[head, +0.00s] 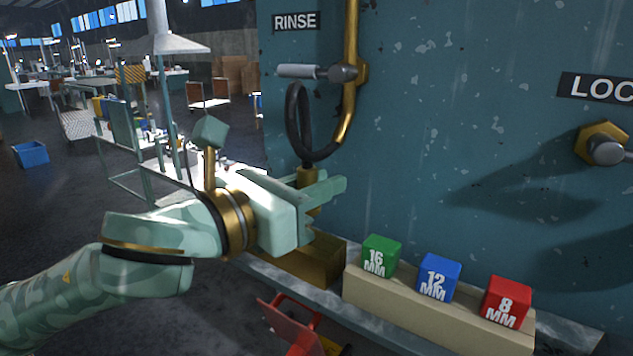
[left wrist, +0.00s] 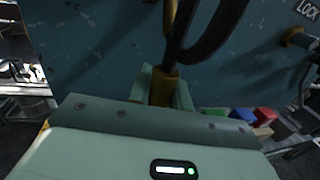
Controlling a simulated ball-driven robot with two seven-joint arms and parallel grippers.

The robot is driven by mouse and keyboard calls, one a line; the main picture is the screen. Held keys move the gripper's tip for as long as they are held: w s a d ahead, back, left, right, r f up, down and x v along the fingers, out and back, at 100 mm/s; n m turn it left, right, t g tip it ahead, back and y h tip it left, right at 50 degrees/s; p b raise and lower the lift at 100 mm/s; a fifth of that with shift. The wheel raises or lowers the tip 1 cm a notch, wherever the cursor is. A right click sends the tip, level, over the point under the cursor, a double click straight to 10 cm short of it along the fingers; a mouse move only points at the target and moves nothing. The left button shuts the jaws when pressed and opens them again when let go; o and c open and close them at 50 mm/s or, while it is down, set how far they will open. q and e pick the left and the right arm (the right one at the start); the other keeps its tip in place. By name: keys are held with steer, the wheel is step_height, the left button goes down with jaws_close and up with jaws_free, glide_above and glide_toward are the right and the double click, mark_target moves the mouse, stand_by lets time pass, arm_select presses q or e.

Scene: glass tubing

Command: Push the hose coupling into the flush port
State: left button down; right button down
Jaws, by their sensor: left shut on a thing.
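My left gripper (head: 324,195) is shut on the brass hose coupling (head: 307,177) at the lower end of a black looped hose (head: 291,115). The coupling stands roughly upright between the fingers, in front of the teal panel, and the fingers hide part of it. In the left wrist view the coupling (left wrist: 163,86) shows between the two fingers, with the black hose (left wrist: 172,52) rising from it. No port marked flush can be read in either view. My right gripper is not in view.
The teal panel (head: 450,130) carries a RINSE label (head: 297,22), a brass pipe (head: 351,60), a valve handle (head: 300,71) and a brass hex fitting (head: 598,143) under a cut-off label. Green (head: 381,256), blue (head: 438,277) and red (head: 506,301) size blocks stand on a ledge below.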

mark_target(317, 235)
arm_select(q)
steer(key=shift+f+b, duration=1.25)
steer(key=shift+f, duration=0.75)
steer(key=c, duration=1.2)
jaws_free()
steer(key=b+v, duration=0.1)
steer(key=v, duration=0.4)
steer(key=shift+s+a+f, duration=0.1)
steer(key=shift+a+f, duration=0.05)
steer(key=shift+a, duration=0.05)
steer(key=b+v, duration=1.1)
steer(key=b, duration=0.4)
